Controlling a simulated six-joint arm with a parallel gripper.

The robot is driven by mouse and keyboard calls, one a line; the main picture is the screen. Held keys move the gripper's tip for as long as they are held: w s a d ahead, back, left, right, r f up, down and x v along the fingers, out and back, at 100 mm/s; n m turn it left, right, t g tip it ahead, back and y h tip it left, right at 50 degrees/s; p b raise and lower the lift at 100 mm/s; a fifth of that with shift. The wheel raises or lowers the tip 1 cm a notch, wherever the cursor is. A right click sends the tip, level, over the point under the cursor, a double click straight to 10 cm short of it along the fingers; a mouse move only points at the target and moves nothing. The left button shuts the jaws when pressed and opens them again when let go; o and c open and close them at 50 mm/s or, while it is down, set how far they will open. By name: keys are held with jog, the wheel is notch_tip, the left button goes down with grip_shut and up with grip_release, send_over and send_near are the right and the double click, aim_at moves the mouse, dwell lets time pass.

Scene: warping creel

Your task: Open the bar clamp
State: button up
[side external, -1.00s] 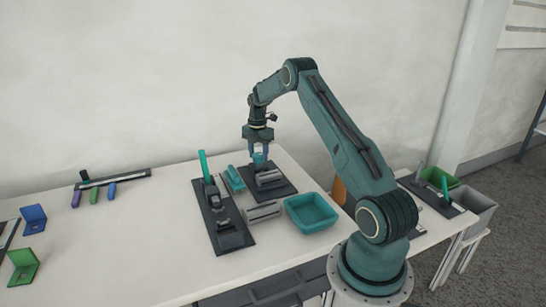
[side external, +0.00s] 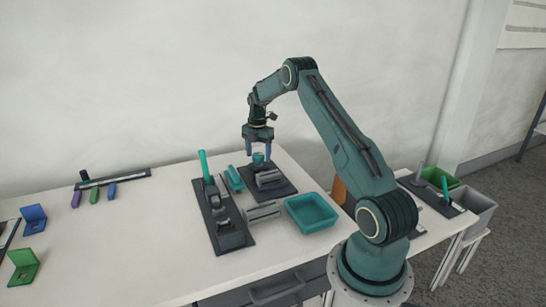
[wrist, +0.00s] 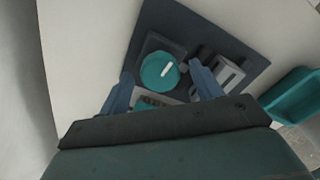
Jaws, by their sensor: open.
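A clamp fixture with a round teal knob (side external: 258,157) sits on a dark base plate (side external: 284,190) under my gripper. It looks like the bar clamp. In the wrist view the knob (wrist: 160,70) carries a white mark on its top, and a grey block (wrist: 228,72) lies to its right. My gripper (side external: 259,150) is open and points down over the knob. In the wrist view its two fingers (wrist: 165,85) stand apart on either side of the knob, with a gap visible on both sides. The lower part of the fixture is partly hidden by my gripper.
A dark fixture with an upright teal lever (side external: 204,164) stands to the left. A teal block (side external: 235,180) and a grey slotted block (side external: 262,211) lie between the fixtures. A teal tray (side external: 312,213) is at the right.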

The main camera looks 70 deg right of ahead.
aim_at(258, 155)
notch_tip(258, 155, up, 14)
jog(key=shift+f, duration=0.15)
dwell(0.5)
jog(key=s+a+r+m+t, duration=0.1)
jog(key=s+a+r+m, duration=0.15)
jog(key=a+r, duration=0.45)
jog(key=s+a+r+m+t+h, duration=0.1)
jog(key=a+r+m, duration=0.25)
jog(key=a, duration=0.65)
jog(key=s+a+r+m+t, duration=0.1)
jog(key=s+a+r+m, duration=0.1)
jog(key=a+r, duration=0.55)
jog(key=s+a+f+m+t, duration=0.1)
jog(key=s+a+f+m, duration=0.1)
jog(key=s+a, duration=0.3)
jog(key=s+a+f+m, duration=0.2)
jog(key=s+a+m, duration=0.1)
jog(key=s+a, duration=0.3)
jog(key=s+a+f+m+t+y, duration=0.1)
jog(key=s+a+f+m, duration=0.1)
jog(key=s+a, duration=0.4)
jog(key=s+m, duration=0.1)
jog(key=s, duration=0.2)
jog(key=shift+m+t, duration=0.3)
